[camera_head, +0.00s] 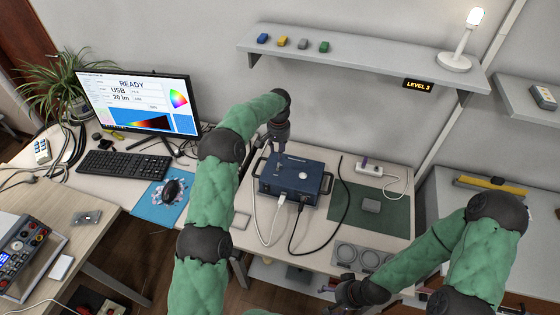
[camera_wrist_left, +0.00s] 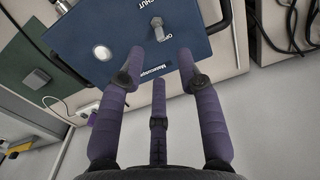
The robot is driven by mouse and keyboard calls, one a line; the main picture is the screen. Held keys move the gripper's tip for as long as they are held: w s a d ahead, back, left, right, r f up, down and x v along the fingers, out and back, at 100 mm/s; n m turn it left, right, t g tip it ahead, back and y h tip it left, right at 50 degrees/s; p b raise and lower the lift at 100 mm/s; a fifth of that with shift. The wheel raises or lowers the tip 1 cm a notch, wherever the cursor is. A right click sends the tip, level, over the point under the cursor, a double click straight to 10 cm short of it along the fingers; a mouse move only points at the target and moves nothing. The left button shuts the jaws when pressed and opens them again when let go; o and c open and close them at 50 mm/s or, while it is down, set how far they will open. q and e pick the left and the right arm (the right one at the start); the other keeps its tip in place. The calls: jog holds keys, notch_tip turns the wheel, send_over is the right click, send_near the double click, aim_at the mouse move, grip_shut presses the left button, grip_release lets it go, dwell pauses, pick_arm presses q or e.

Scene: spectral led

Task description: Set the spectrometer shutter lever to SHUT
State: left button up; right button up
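The spectrometer, a dark blue box (camera_head: 310,186) with side handles, sits on the middle table. In the left wrist view its top panel (camera_wrist_left: 95,22) carries a short grey shutter lever (camera_wrist_left: 157,27) between the words SHUT and OPEN. The lever looks closer to OPEN; its exact setting is hard to tell. My left gripper (camera_head: 278,150) is above the box's far left part. Its three purple fingers are spread, empty and apart from the lever in the left wrist view (camera_wrist_left: 160,60). My right gripper (camera_head: 328,298) hangs at the table's front edge, fingers apart and empty.
Cables run from the box's front. A green mat (camera_head: 392,215) and a white power strip (camera_head: 370,170) lie right of it. A monitor (camera_head: 135,102) and keyboard (camera_head: 124,165) stand left. A wall shelf (camera_head: 370,58) with small colored blocks and a lamp hangs above.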

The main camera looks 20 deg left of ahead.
aim_at(279, 165)
pick_arm(q)
notch_tip(279, 165, down, 7)
jog(key=shift+b, duration=0.35)
jog(key=shift+c, duration=0.3)
grip_shut()
